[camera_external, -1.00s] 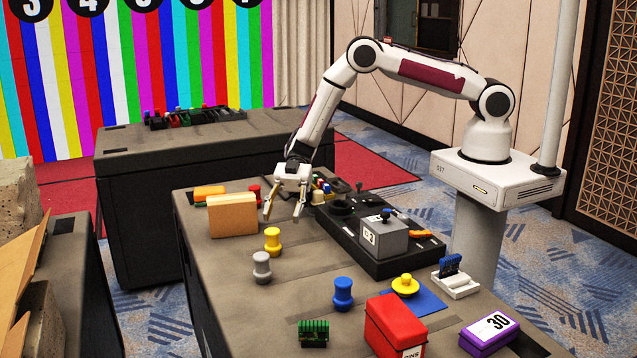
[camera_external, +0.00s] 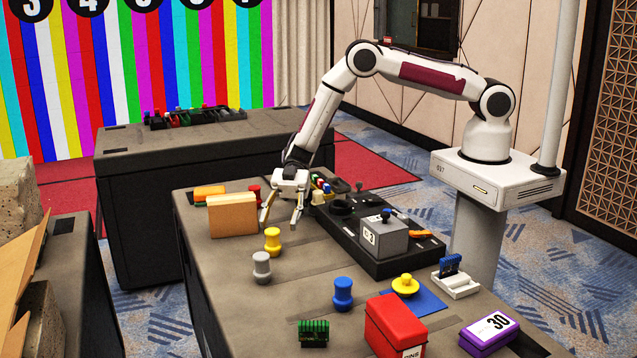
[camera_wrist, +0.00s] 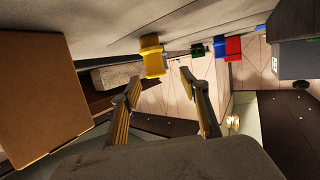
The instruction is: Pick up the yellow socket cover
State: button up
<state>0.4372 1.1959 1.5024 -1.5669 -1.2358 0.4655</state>
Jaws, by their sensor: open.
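Two yellow things could be the socket cover; I cannot tell which. A yellow spool-shaped piece (camera_external: 272,241) stands upright on the dark table, and a yellow disc with a knob (camera_external: 405,285) lies on a blue sheet nearer the front right. My gripper (camera_external: 281,220) is open and empty, low over the table, just behind the yellow spool. In the wrist view, the spool (camera_wrist: 151,55) shows beyond the open fingertips (camera_wrist: 160,80), apart from them. The disc is not clearly visible there.
A tan box (camera_external: 233,215) stands close left of my gripper, also large in the wrist view (camera_wrist: 40,90). A black panel with a grey box (camera_external: 381,237) is at right. Grey (camera_external: 261,267) and blue (camera_external: 343,293) spools and a red box (camera_external: 395,325) stand nearer.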

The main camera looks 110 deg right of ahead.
aim_at(272, 231)
jog(key=shift+w+d+f+x, duration=0.1)
jog(key=shift+w+d+x, duration=0.05)
jog(key=shift+x, duration=1.1)
jog(key=shift+w+d+f+x, duration=0.1)
jog(key=shift+f+x, duration=0.05)
jog(key=shift+x, duration=1.1)
jog(key=c, duration=0.9)
